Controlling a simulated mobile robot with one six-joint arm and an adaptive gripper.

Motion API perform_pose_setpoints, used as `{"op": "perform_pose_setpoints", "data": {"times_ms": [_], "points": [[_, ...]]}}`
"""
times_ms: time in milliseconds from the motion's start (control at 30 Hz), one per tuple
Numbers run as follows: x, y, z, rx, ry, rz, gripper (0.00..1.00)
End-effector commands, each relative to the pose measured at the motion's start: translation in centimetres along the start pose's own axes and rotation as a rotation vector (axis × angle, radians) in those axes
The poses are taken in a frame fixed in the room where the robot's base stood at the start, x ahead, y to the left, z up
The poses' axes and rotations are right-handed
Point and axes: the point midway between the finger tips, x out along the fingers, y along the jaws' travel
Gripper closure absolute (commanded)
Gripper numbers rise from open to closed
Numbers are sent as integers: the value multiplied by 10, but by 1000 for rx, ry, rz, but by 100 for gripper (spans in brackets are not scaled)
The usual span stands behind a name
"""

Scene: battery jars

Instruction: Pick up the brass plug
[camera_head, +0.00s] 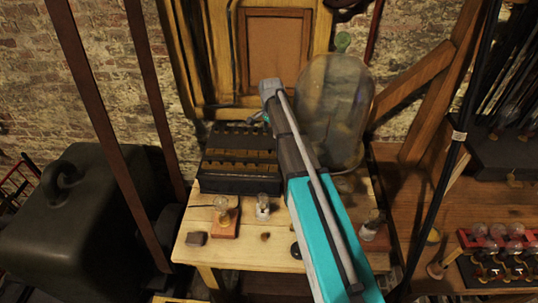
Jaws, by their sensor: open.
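A small brownish, brass-coloured piece (265,236), which looks like the brass plug, lies near the front of the pale wooden table (250,249). It is too small to make out its shape clearly. It lies in front of a small glass jar (263,207) and left of my arm. My arm crosses the picture from the lower right up to the middle, over the table. I cannot make out my gripper; its fingers do not show. A dark round thing (295,250) shows partly beside my arm.
A bulb on a wooden base (224,217) and a dark block (196,239) stand left of the piece. Behind are a dark battery case (240,160) and a large glass bell jar (333,110). Another small item (374,228) stands right of my arm.

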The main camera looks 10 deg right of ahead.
Motion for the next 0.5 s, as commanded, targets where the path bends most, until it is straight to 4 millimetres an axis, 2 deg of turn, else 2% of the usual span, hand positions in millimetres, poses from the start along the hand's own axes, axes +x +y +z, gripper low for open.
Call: {"op": "perform_pose_setpoints", "data": {"times_ms": [100,500], "points": [[13,0,0,0,0,0,33],[38,0,0,1,0,0,33]]}}
